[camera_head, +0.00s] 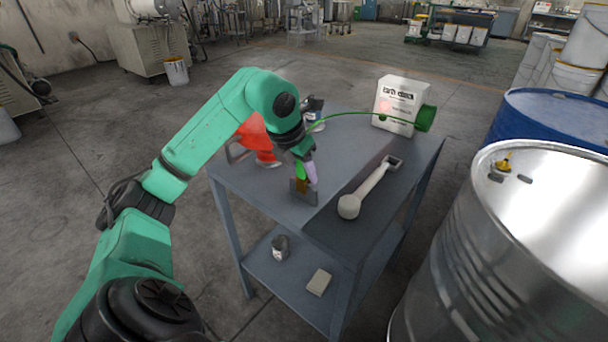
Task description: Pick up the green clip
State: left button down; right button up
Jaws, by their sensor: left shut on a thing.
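My left gripper (304,172) points down over the middle of the table, shut on the green clip (300,171). Only a small green part of the clip shows between the fingers. Just below it are a small brownish piece and a grey upright block (302,192) on the tabletop. I cannot tell whether the clip touches them. A thin green cable (360,114) arcs from beside my gripper to a green reel (426,118) at the table's back right. My right gripper is not in view.
The grey table (255,190) also bears a red funnel-like thing (252,135), a dark can (314,108), a white box (397,103) and a pale long-handled scoop (368,188). A steel drum (450,270) and a blue drum (550,118) stand close at the right. The floor at left is clear.

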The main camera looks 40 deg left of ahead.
pick_arm(q)
notch_tip(320, 180, up, 19)
jog(key=p, duration=0.8)
